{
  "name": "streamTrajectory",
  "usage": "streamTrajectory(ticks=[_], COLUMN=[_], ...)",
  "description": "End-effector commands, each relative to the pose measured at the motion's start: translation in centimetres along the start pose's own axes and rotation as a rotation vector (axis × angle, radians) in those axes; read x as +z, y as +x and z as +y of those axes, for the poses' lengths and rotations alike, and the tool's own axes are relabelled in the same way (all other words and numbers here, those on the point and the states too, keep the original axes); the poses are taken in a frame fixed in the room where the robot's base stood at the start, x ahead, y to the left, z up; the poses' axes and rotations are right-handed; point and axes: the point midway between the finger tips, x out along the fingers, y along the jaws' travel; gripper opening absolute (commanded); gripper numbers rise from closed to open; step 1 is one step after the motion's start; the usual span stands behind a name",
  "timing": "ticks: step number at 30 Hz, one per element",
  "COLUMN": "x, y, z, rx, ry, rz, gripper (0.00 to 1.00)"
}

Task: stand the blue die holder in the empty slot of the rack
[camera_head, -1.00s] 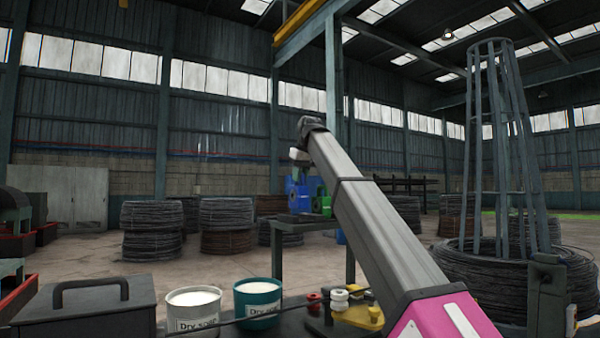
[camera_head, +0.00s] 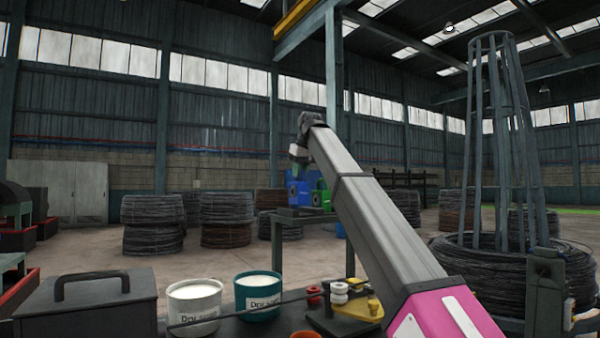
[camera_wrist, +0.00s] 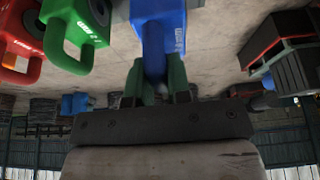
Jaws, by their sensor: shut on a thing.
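My gripper (camera_wrist: 155,92) has green fingers shut on the handle of the blue die holder (camera_wrist: 165,20). The holder's body is cut off by the top edge of the wrist view. In the head view, my gripper (camera_head: 298,163) is above a blue block (camera_head: 300,193) on a far table; I cannot tell whether this is the held holder. A green die holder (camera_wrist: 68,30) and a red one (camera_wrist: 22,45) are left of the held holder in the wrist view. The green one (camera_head: 319,192) also shows in the head view. The rack's empty slot cannot be made out.
The far stand (camera_head: 300,215) holds the holders. Nearby are a white pot (camera_head: 195,305), a teal pot (camera_head: 258,297), a dark handled box (camera_head: 90,308) and a tall capstan frame (camera_head: 500,150) on coiled wire. Wire coils stand behind; open floor lies between.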

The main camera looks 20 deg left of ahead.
Motion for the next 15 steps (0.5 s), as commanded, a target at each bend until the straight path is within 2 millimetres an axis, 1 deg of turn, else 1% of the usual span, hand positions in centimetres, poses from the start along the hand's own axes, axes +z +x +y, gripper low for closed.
streamTrajectory(ticks=[15], x=[0.17], y=[0.3], z=[0.0], rx=[0.0], ry=[0.0], rz=[0.002], gripper=[0.0])
